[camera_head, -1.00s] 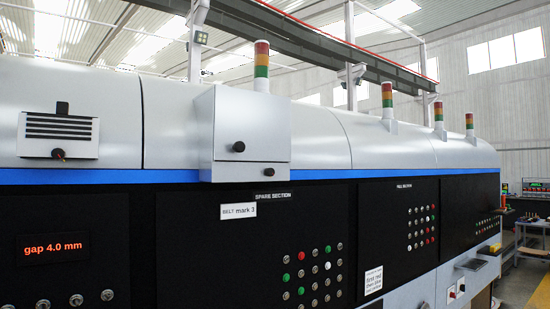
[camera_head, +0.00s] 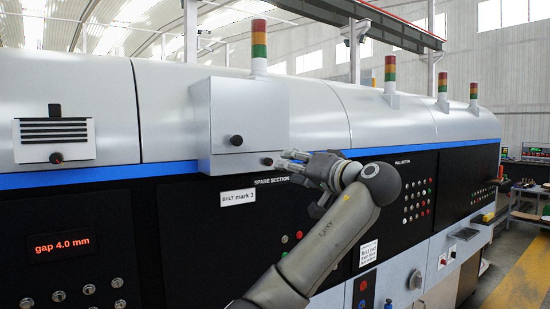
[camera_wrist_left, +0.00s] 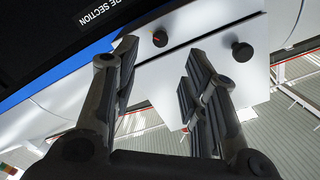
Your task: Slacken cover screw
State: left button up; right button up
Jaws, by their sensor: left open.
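A light grey cover box (camera_head: 248,105) juts from the machine's front. It has a black knob (camera_head: 236,140) on its main face and a second dark knob (camera_head: 267,161) on its lower strip. In the left wrist view the lower knob (camera_wrist_left: 160,39) has a red mark, and the upper knob (camera_wrist_left: 242,50) is plain black. No label shows which is the cover screw. My left gripper (camera_head: 285,161) is open and points left, close to the lower knob. In the wrist view its open fingers (camera_wrist_left: 158,58) are spread on either side of that knob; contact cannot be told.
A "BELT mark 3" label (camera_head: 237,197) and black panels lie below the box. A display (camera_head: 62,247) reads "gap 4.0 mm". A vented unit (camera_head: 54,140) with a knob is at left. My arm hides many panel buttons. A yellow floor strip (camera_head: 518,282) lies at right.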

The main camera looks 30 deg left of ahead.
aim_at(270, 163)
pick_arm(q)
jog(key=p+x, duration=0.3)
jog(key=x, duration=0.4)
jog(key=shift+a+r+p, duration=0.15)
jog(key=shift+a+p, duration=0.15)
jog(key=shift+p, duration=0.05)
jog(key=shift+w+a, duration=0.1)
jog(key=shift+a, duration=0.15)
jog(key=shift+w+a, duration=0.15)
grip_shut()
